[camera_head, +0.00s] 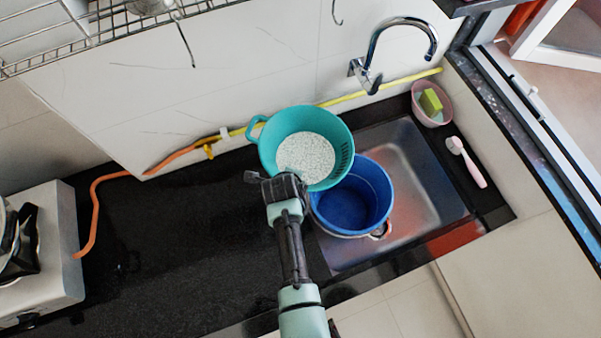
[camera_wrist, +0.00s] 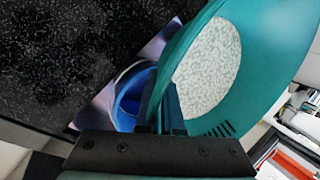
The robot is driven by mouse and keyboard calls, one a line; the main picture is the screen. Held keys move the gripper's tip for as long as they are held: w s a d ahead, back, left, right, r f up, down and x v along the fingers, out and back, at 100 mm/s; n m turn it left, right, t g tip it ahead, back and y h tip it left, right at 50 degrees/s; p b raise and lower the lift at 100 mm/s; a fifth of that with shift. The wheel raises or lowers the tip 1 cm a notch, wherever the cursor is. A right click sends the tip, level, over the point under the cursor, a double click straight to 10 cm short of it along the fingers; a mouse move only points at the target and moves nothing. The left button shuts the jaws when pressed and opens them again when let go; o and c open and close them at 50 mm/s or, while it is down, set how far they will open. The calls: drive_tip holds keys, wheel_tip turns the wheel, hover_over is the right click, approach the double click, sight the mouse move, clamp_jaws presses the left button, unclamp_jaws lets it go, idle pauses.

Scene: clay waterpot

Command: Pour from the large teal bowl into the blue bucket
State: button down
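The large teal bowl (camera_head: 336,124) has a side handle and slots, and holds white grainy contents. In the head view it is above and overlapping the back left of the blue bucket (camera_head: 377,180). My gripper (camera_head: 283,185) is at the bowl's near left rim. The wrist view shows the teal bowl (camera_wrist: 265,85) tilted in the picture, its wall between my gripper's fingers (camera_wrist: 168,112), so it appears shut on the rim. The blue bucket (camera_wrist: 134,93) shows partly behind the bowl. The bucket stands in the sink, and its inside looks empty where visible.
The metal sink (camera_head: 425,185) has free room right of the bucket. A faucet (camera_head: 375,55) rises behind. A pink bowl with a sponge (camera_head: 431,101) and a pink brush (camera_head: 467,160) lie at the right edge. A stove (camera_head: 40,250) stands left; the black counter (camera_head: 170,240) between is clear.

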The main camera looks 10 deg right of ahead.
drive_tip(key=shift+d, duration=0.1)
drive_tip(key=shift+f+b, duration=0.35)
drive_tip(key=shift+f, duration=0.05)
drive_tip(key=f+t+y+b, duration=0.1)
drive_tip(key=b, duration=0.1)
drive_tip(key=f+m+t+y+b, duration=0.1)
drive_tip(key=b, duration=0.1)
drive_tip(key=shift+w+a+f+y, duration=0.2)
drive_tip(key=shift+f+y, duration=0.1)
drive_tip(key=shift+f, duration=0.05)
drive_tip(key=shift+f+b, duration=0.1)
drive_tip(key=shift+b, duration=0.3)
drive_tip(key=shift+t+y+b, duration=0.5)
drive_tip(key=shift+y+b, duration=0.1)
drive_tip(key=shift+b, duration=0.1)
drive_tip(key=shift+m, duration=0.3)
idle(0.8)
